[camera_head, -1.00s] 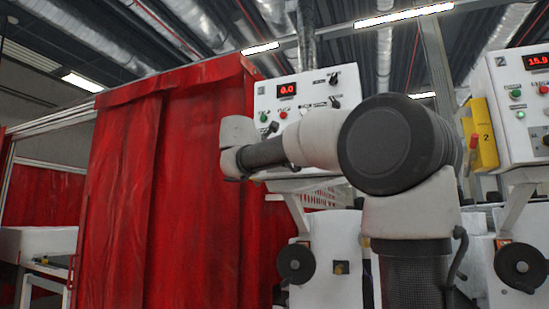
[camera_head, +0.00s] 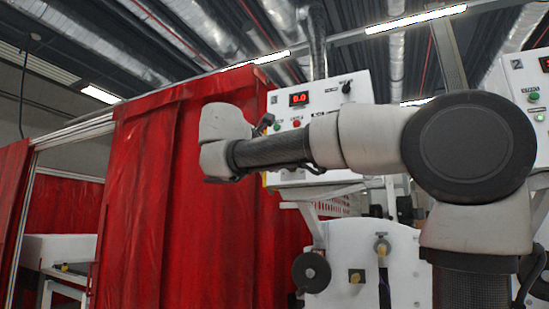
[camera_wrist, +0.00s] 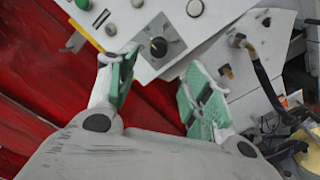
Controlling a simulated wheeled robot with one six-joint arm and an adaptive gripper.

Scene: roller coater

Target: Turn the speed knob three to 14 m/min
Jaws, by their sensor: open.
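A white control panel (camera_head: 359,89) with a red display (camera_head: 299,99) reading 0.0 stands behind my arm. A black knob (camera_head: 346,87) shows at its upper right; my forearm covers the panel's lower part. In the wrist view, a black knob (camera_wrist: 158,47) sits on a grey square plate, ahead of the gap between my fingertips. Which numbered knob this is, I cannot tell. My gripper (camera_wrist: 160,76) is open and empty, its green-padded fingers apart from the knob. In the head view my gripper is mostly hidden.
A red curtain (camera_head: 160,200) hangs left of the panel. The wrist view shows a green button (camera_wrist: 84,4) and other round controls near the knob, and a dark cable (camera_wrist: 262,72) at right. A second panel (camera_head: 524,90) stands at the right edge.

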